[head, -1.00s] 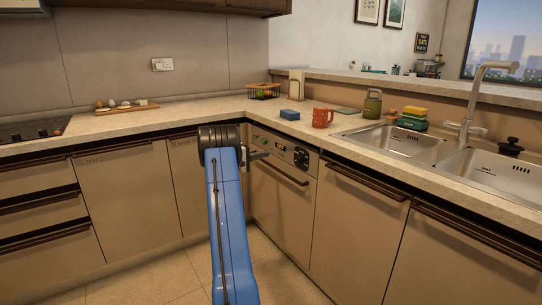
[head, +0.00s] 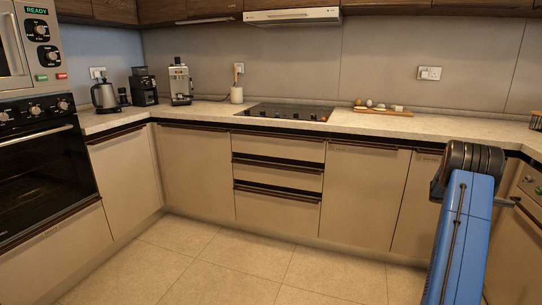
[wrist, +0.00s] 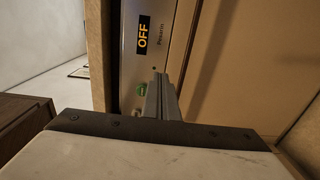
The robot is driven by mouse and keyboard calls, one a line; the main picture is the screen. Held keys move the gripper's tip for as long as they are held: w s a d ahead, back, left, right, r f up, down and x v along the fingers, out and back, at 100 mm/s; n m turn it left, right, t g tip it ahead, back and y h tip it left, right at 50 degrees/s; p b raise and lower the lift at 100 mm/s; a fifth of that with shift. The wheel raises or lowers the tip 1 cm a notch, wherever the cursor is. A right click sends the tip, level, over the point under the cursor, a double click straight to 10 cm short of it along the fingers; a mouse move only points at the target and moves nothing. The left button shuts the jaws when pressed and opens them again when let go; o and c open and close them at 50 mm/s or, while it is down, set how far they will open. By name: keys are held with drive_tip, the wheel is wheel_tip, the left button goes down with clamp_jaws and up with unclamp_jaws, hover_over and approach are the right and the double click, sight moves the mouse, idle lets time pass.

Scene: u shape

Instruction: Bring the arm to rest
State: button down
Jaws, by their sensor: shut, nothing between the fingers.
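My blue arm (head: 462,240) with its dark joint stands at the right of the head view, in front of the cabinets near the right corner. My gripper (head: 507,202) shows only as a small part to the right of the dark joint. In the wrist view my gripper (wrist: 160,96) is shut, its fingers together with nothing between them. Beyond the fingers is a panel (wrist: 140,62) with an orange-on-black "OFF" display and a green button. I cannot tell whether the fingertips touch it.
A stove top (head: 284,112), a board with small food items (head: 382,109), a coffee machine (head: 180,85) and a kettle (head: 104,96) are on the counter (head: 440,124). An oven (head: 42,165) is at left. The floor (head: 215,262) in front is clear.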

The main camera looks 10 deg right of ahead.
drive_tip(key=s+a+r+n+t+y, duration=0.15)
drive_tip(key=a+r, duration=0.25)
drive_tip(key=a, duration=0.9)
drive_tip(key=a+r+t+y, duration=0.2)
drive_tip(key=a+r+t, duration=0.1)
drive_tip(key=a, duration=1)
drive_tip(key=s+a+r+t+y, duration=0.15)
drive_tip(key=a+r, duration=0.25)
drive_tip(key=a, duration=1)
drive_tip(key=s+a+f+n+t+y, duration=0.1)
drive_tip(key=s+a, duration=0.5)
drive_tip(key=a, duration=0.7)
drive_tip(key=s+a+f+n+t+y, duration=0.2)
drive_tip(key=s+a, duration=0.5)
drive_tip(key=a, duration=0.7)
drive_tip(key=s+a+f+n+t+y, duration=0.1)
drive_tip(key=s+a+f+t+y, duration=0.3)
drive_tip(key=a, duration=0.9)
drive_tip(key=s+y, duration=0.3)
drive_tip(key=shift+s+a+n+t, duration=0.15)
drive_tip(key=shift+n+t, duration=0.2)
drive_tip(key=shift+t, duration=0.05)
